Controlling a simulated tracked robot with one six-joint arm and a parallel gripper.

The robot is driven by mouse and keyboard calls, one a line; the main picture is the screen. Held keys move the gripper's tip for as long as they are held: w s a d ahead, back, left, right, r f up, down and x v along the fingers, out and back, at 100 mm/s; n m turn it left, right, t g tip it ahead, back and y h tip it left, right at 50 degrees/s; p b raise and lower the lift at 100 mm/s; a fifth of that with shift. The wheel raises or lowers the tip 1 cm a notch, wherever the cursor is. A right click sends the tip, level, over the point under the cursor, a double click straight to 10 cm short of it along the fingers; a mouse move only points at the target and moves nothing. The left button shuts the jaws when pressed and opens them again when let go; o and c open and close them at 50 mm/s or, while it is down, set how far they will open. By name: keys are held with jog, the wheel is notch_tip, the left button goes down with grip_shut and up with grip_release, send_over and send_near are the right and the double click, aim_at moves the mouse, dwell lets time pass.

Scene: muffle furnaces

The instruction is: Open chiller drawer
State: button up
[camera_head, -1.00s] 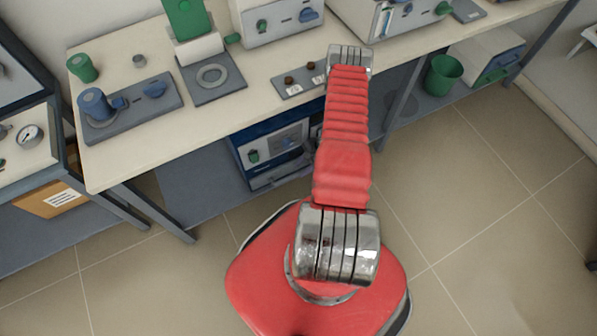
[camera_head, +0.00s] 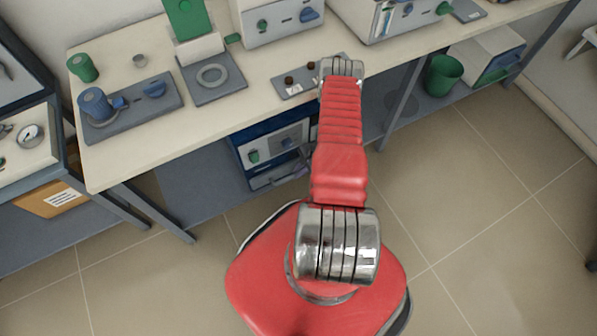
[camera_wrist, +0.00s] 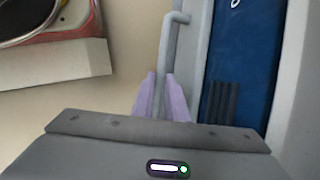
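The chiller (camera_head: 272,140) is a blue and pale unit under the bench, with a green knob on its front. Its grey drawer (camera_head: 272,179) is low on the front, partly hidden by my arm. In the wrist view, a grey bar handle (camera_wrist: 168,50) stands off a grey front, with a blue panel beyond it. The purple fingers of my gripper (camera_wrist: 161,95) lie on either side of this handle, close against it, with no clear gap. How far the drawer is out is hard to tell.
The bench top (camera_head: 135,150) overhangs the chiller and a bench leg (camera_head: 400,100) stands to the right. A green bin (camera_head: 442,75) is farther right. The tiled floor (camera_head: 480,210) in front is clear. A red and grey body shows at the wrist view's upper left.

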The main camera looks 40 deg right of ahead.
grip_shut()
jog(key=shift+s, duration=0.1)
